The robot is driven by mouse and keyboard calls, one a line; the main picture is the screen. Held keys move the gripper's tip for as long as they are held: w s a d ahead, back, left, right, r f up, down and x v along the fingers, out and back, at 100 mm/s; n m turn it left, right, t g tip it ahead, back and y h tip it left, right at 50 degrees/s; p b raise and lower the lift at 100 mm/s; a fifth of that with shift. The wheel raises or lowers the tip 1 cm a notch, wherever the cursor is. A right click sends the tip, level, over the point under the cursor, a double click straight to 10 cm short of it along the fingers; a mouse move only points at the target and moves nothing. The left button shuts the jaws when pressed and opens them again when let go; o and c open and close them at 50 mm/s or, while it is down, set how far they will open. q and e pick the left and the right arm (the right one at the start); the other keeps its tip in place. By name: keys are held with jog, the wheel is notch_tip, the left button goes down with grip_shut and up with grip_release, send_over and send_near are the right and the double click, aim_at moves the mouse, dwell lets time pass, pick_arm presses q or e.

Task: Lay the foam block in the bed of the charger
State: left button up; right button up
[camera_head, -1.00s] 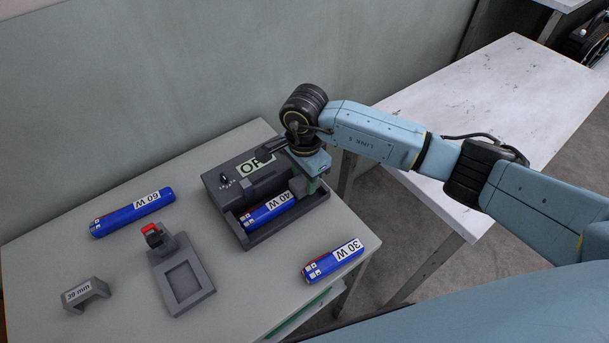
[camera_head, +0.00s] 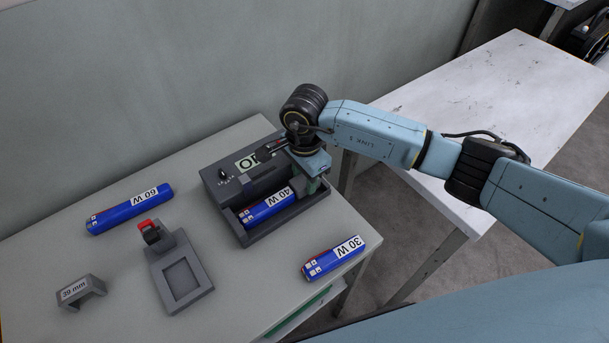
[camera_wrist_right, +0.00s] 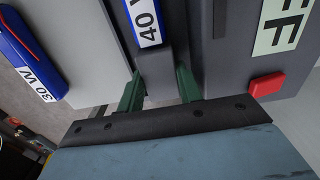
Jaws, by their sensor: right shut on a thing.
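The charger (camera_head: 207,187) is a dark grey unit with a label partly hidden by my arm and a sunken bed at its front. A blue 40 W battery (camera_head: 266,208) lies in the bed. My right gripper (camera_head: 314,184) is at the bed's right end. In the right wrist view its green fingers (camera_wrist_right: 160,76) are shut on a dark grey block (camera_wrist_right: 160,62), which seems to be the foam block, close by the end of the 40 W battery (camera_wrist_right: 148,22). Whether the block touches the bed floor is hidden. My left gripper is not in view.
A 60 W battery (camera_head: 129,209) lies at the back left and a 30 W battery (camera_head: 334,259) near the right edge. A grey stand with a red top (camera_head: 181,282) and a grey 39 mm piece (camera_head: 80,290) are at the front left. A red button (camera_wrist_right: 267,85) sits beside the right finger.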

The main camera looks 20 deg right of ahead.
jog(key=shift+f+b, duration=0.35)
jog(key=shift+f, duration=0.05)
jog(key=o, duration=1)
jog(key=shift+o, duration=0.2)
